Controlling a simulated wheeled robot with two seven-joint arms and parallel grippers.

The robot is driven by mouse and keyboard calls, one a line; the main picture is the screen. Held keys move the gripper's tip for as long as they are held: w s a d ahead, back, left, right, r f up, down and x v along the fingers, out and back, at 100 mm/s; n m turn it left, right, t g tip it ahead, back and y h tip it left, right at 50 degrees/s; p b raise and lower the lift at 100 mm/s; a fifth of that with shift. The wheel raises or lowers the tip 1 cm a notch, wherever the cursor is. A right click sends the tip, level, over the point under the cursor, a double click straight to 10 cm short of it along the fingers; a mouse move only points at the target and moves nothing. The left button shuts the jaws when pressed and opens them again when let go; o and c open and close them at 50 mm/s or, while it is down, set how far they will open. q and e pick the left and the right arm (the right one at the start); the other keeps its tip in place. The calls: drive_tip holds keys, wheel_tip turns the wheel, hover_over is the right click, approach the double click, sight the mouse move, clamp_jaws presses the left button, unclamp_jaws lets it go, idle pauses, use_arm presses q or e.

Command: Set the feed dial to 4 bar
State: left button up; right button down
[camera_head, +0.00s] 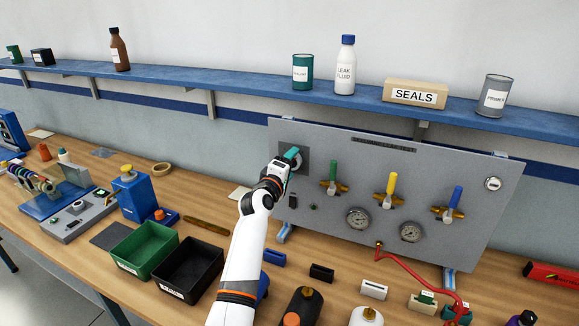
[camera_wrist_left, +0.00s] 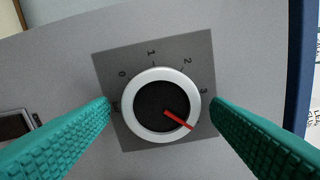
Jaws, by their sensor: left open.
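The feed dial (camera_wrist_left: 160,105) has a white ring, a dark centre and a red pointer (camera_wrist_left: 178,120). It sits on a dark grey square plate (camera_wrist_left: 130,60) on the panel. The pointer points to the lower right, clockwise past the 3 mark; no 4 can be read there. The numbers 0 to 3 run around the top. My left gripper (camera_wrist_left: 160,108) is open, with one teal finger on each side of the dial and a visible gap at each side. In the head view, my left gripper (camera_head: 292,156) is at the panel's upper left and hides the dial. My right gripper is not in view.
Green (camera_head: 145,249) and black (camera_head: 190,268) bins stand on the bench. A blue shelf (camera_head: 220,84) runs above the panel.

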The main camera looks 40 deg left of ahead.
use_arm(q)
drive_tip(key=s+d+b, duration=0.2)
drive_tip(key=s+b, duration=0.1)
drive_tip(key=s, duration=0.8)
drive_tip(key=shift+s+d, duration=0.15)
drive_tip(key=shift+s, duration=0.25)
